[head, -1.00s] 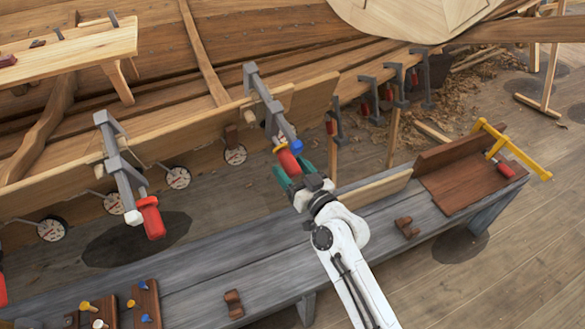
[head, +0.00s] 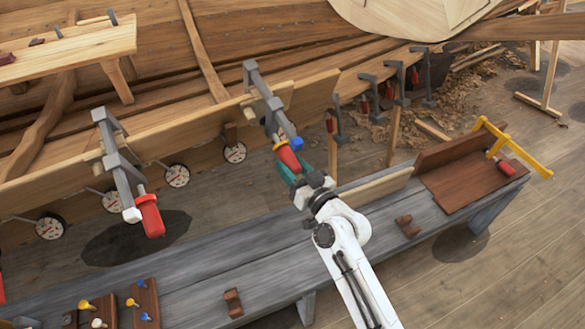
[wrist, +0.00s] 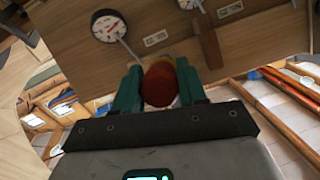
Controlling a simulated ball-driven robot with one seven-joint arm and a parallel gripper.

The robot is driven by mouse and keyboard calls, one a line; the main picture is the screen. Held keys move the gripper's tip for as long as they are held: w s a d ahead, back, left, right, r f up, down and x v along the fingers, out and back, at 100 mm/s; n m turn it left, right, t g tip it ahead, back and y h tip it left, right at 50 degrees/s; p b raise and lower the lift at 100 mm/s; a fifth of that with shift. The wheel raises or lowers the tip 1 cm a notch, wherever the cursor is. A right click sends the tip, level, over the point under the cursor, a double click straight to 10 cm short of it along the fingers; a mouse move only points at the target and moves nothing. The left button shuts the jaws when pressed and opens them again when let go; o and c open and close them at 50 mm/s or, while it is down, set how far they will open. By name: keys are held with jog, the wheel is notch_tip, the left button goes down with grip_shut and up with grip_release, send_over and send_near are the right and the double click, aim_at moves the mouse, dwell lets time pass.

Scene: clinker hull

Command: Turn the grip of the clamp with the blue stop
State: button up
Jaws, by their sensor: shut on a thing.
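The clamp (head: 256,82) with the blue stop (head: 297,143) hangs on the plank edge in the middle of the head view. Its red grip (head: 288,158) points down toward my gripper (head: 297,172). My teal fingers are shut on this red grip. In the wrist view the round end of the red grip (wrist: 159,84) sits between the two fingers of my gripper (wrist: 159,88). The blue stop is hidden in the wrist view.
A second clamp (head: 116,165) with a red grip (head: 151,216) and white stop (head: 132,215) hangs to the left. Dial gauges (head: 177,175) line the plank. A grey bench (head: 250,270) lies below my arm, with a yellow clamp (head: 515,150) at its right end.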

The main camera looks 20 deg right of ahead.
jog(key=b, duration=0.2)
jog(key=m+y+b, duration=0.1)
jog(key=b, duration=0.1)
jog(key=shift+f+m, duration=0.25)
jog(key=shift+m, duration=0.05)
jog(key=m+y+b, duration=0.1)
jog(key=b, duration=0.1)
jog(key=m+y+b, duration=0.1)
jog(key=shift+r+b, duration=0.25)
jog(key=shift+b, duration=0.1)
jog(key=o, duration=1)
jog(key=b+v, duration=0.2)
jog(key=v, duration=0.8)
jog(key=shift+s+d, duration=0.1)
jog(key=shift+s, duration=0.3)
